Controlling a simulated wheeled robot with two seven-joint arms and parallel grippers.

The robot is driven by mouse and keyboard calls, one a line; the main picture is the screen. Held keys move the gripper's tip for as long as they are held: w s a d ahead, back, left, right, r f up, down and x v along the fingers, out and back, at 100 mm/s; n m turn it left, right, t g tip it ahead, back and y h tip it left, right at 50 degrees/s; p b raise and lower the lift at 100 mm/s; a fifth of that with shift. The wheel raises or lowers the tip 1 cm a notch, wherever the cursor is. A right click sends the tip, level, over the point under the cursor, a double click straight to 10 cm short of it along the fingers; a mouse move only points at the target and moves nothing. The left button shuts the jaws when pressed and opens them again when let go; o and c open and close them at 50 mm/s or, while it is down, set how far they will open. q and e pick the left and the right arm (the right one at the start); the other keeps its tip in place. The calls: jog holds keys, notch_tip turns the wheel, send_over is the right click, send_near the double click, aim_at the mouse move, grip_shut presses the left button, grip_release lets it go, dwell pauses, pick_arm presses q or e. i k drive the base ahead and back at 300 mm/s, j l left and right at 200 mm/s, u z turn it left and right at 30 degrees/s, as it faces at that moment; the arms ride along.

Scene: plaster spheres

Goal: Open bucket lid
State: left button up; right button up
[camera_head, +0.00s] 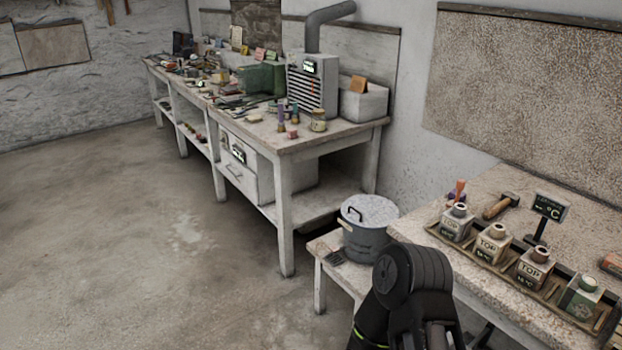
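The bucket (364,243) is a grey metal pail standing upright on a low bench between the two worktables. Its round, pale grey lid (377,210) lies on top, covering the bucket's mouth, with a dark handle (354,213) near its left side. One of my arms, black and thick, rises from the bottom edge just in front of and right of the bucket. No gripper fingertips show on it. My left gripper is not in view, and nothing comes in from the left.
The low bench (328,243) also holds a small dark brush-like item (335,257). The right worktable (496,200) carries a tray of several labelled bottles, a hammer (501,206) and a small display (550,207). A long cluttered workbench (345,129) stands behind. The floor at left is clear.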

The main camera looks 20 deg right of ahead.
aim_at(367, 211)
jog(key=i+j+z, duration=0.1)
jog(key=i+z, duration=0.25)
jog(key=i, duration=0.15)
jog(key=i+j+z, duration=0.3)
jog(key=i, duration=0.15)
jog(key=i+j+z, duration=0.1)
jog(key=z, duration=0.3)
jog(key=i+j+z, duration=0.2)
jog(key=z, duration=0.25)
jog(key=i+j+z, duration=0.25)
jog(key=z, duration=0.15)
jog(key=i+j+z, duration=0.1)
jog(key=j+z, duration=0.35)
jog(key=i+j+z, duration=0.1)
jog(key=z, duration=0.3)
jog(key=j+z, duration=0.4)
jog(key=j, duration=0.3)
